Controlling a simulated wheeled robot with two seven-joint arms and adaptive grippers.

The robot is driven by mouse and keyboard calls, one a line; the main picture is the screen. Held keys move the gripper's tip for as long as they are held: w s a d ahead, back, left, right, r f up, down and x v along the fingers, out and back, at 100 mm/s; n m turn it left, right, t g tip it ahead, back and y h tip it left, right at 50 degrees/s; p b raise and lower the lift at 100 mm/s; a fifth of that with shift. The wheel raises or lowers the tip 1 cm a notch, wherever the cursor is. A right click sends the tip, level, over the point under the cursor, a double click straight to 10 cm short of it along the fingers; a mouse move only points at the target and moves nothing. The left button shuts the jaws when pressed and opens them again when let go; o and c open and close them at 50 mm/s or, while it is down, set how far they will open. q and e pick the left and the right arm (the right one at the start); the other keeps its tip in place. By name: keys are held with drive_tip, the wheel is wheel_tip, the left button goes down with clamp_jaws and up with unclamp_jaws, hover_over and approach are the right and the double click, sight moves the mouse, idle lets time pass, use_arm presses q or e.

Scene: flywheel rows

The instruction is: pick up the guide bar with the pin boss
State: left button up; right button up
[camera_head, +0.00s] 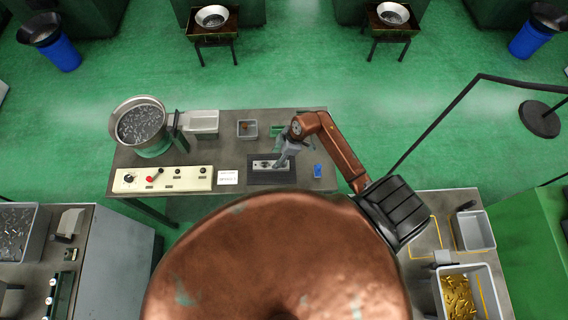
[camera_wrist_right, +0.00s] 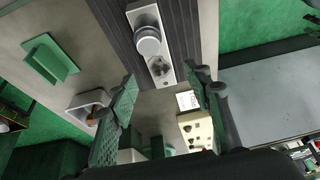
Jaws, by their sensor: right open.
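The guide bar (camera_wrist_right: 139,8) is a light metal bar lying on a dark ribbed mat (camera_wrist_right: 178,10) on the workbench. A round silver boss (camera_wrist_right: 149,38) stands up from it, with a second round fitting (camera_wrist_right: 158,68) near its end. In the head view, the bar (camera_head: 261,163) lies on the mat (camera_head: 270,179), partly covered by my right gripper (camera_head: 279,163). The right gripper's green-padded fingers (camera_wrist_right: 159,84) are spread apart, with nothing between them. It is over the bar, but I cannot tell the height. My left gripper is not in view.
On the bench, a control panel (camera_head: 190,180) and bowl feeder (camera_head: 141,126) stand left. A grey bin (camera_head: 247,129) and green fixture (camera_head: 277,130) sit behind the mat; a blue container (camera_head: 318,171) is right. A side table (camera_head: 420,262) holds a crate of brass parts (camera_head: 458,298).

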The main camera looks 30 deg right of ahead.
sight(272, 164)
drive_tip(key=shift+o, duration=0.4)
drive_tip(key=f, duration=0.4)
drive_tip(key=f+p, duration=0.1)
drive_tip(key=f, duration=0.1)
drive_tip(key=shift+w+a, duration=0.35)
drive_tip(key=shift+w, duration=0.05)
drive_tip(key=shift+w+a+f, duration=0.15)
drive_tip(key=shift+a+f, duration=0.05)
drive_tip(key=shift+f, duration=0.45)
clamp_jaws()
drive_tip(key=shift+r, duration=0.1)
